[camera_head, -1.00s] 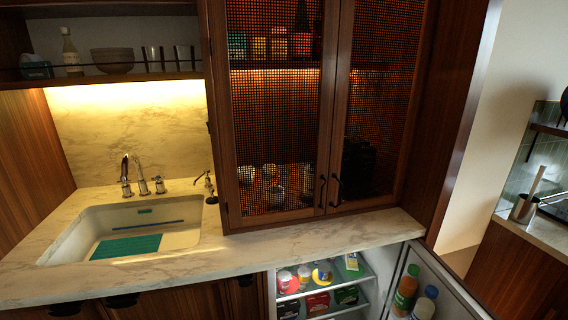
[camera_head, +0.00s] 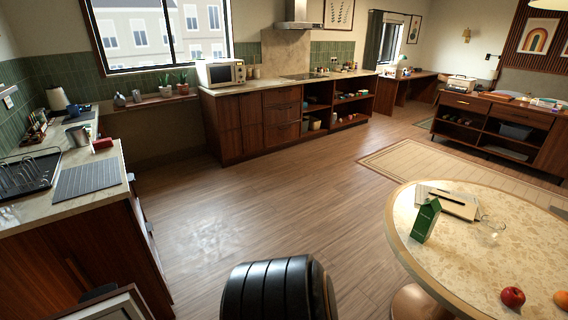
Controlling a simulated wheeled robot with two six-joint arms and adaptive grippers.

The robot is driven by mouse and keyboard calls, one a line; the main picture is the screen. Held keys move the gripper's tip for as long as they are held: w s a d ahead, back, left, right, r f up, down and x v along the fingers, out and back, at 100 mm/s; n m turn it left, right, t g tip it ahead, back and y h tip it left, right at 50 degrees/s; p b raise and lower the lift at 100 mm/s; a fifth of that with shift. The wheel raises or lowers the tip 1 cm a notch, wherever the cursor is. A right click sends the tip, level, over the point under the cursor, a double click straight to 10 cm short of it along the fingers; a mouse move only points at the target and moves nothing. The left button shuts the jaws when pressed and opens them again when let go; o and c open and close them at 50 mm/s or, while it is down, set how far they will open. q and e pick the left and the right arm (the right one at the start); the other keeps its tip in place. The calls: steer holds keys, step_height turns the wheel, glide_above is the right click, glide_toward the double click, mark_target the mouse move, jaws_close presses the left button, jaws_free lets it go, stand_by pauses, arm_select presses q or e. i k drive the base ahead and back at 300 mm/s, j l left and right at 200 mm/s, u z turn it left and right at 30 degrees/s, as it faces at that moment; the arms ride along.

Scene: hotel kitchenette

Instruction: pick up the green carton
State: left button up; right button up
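The green carton (camera_head: 425,221) stands upright on the round stone-topped table (camera_head: 448,262) at the right of the head view. It has a pitched top and sits near the table's left side, just in front of a pale box-like holder (camera_head: 447,202). Neither of my grippers shows in this view, so I cannot see whether they are open or hold anything.
A clear glass vessel (camera_head: 492,226), a red apple (camera_head: 513,296) and an orange (camera_head: 561,299) are on the same table. Open wooden floor (camera_head: 270,205) lies between table and counters.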

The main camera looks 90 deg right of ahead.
mark_target(428, 213)
steer(key=z, duration=3.95)
